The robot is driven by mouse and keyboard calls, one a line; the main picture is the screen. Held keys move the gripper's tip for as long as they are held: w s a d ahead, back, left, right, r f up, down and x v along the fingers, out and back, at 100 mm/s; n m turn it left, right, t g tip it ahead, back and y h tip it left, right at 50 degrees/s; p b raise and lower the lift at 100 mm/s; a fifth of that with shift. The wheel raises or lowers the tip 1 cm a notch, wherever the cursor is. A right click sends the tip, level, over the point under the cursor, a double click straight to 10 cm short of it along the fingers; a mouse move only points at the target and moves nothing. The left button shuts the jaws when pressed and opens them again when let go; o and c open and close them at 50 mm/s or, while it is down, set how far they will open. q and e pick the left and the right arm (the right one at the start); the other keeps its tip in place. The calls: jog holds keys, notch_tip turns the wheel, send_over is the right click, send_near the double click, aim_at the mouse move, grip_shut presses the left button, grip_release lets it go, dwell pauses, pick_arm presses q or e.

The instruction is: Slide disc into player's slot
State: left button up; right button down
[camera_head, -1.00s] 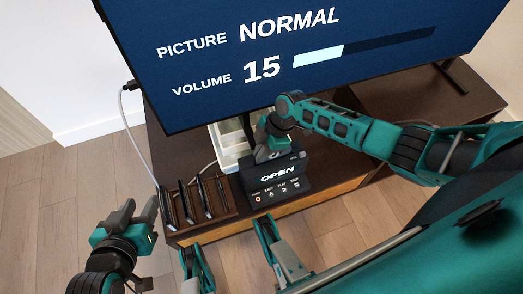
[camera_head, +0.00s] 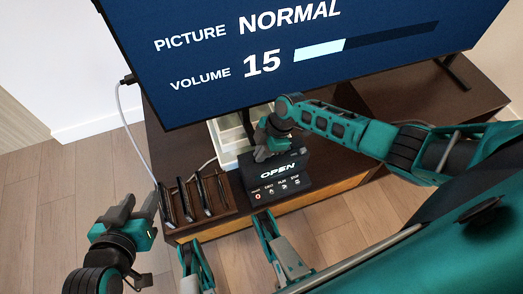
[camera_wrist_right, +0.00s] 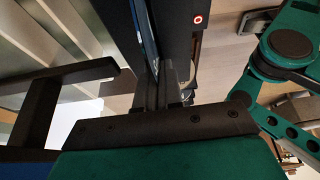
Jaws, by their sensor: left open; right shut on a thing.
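The player (camera_head: 290,168) is a black box on the dark cabinet below the screen. Its display reads OPEN, with a row of buttons below. In the right wrist view a dark face with a red ring light (camera_wrist_right: 197,19) is close to the fingers. My right gripper (camera_head: 261,154) is at the player's back left edge in the head view. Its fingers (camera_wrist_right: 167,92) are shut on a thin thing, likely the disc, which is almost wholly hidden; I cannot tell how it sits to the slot. My left gripper (camera_head: 141,205) is open and empty, left of the cabinet.
A rack (camera_head: 222,203) with several upright dark cases stands left of the player. A white divided tray (camera_head: 229,150) is behind it. The large screen (camera_head: 300,90) overhangs the cabinet (camera_head: 405,140). A white cable (camera_head: 123,110) hangs at the left. The floor under my left gripper is clear.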

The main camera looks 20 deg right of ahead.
pick_arm(q)
jog(key=shift+r, duration=0.1)
pick_arm(e)
jog(key=c, duration=1.2)
grip_release()
pick_arm(q)
jog(key=shift+w, duration=0.1)
jog(key=shift+r, duration=0.1)
